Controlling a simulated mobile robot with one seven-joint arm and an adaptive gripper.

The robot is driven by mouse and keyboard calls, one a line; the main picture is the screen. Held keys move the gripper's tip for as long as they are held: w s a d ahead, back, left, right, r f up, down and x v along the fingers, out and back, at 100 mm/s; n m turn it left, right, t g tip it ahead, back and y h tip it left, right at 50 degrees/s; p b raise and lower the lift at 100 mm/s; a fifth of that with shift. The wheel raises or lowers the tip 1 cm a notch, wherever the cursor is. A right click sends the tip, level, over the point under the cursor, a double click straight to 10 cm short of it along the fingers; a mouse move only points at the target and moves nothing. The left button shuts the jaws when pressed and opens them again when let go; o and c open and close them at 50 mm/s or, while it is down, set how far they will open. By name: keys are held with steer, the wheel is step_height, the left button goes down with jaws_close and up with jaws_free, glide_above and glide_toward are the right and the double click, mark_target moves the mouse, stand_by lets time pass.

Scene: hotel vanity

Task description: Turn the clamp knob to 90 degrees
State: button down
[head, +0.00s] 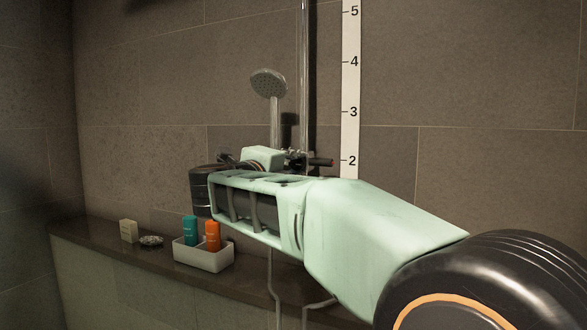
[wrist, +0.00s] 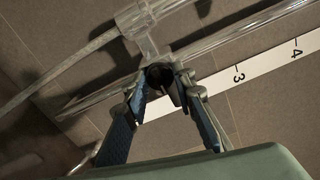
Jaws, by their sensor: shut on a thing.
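The clamp knob (wrist: 158,73) is a dark, round piece on the clear-looking slider of the shower rail, in the upper middle of the wrist view. My gripper (wrist: 165,86) reaches it from below, with one blue-padded finger on each side. The fingers are closed in on the knob and hold it. The knob's angle is hard to read because it is dark and partly covered by the fingertips. In the head view my arm hides most of the gripper and the knob.
The shower head (head: 268,84) hangs beside the vertical rail (head: 305,70). A white numbered scale strip (head: 350,90) is on the tiled wall to the right. Below, a ledge (head: 110,247) bears a white tray (head: 203,258) with teal and orange bottles, and a beige box (head: 129,230).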

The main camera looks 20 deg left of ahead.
stand_by(0.3)
steer(key=c, duration=1.6)
jaws_free()
steer(key=s, duration=1.2)
steer(key=shift+a, duration=0.45)
steer(key=shift+w, duration=0.1)
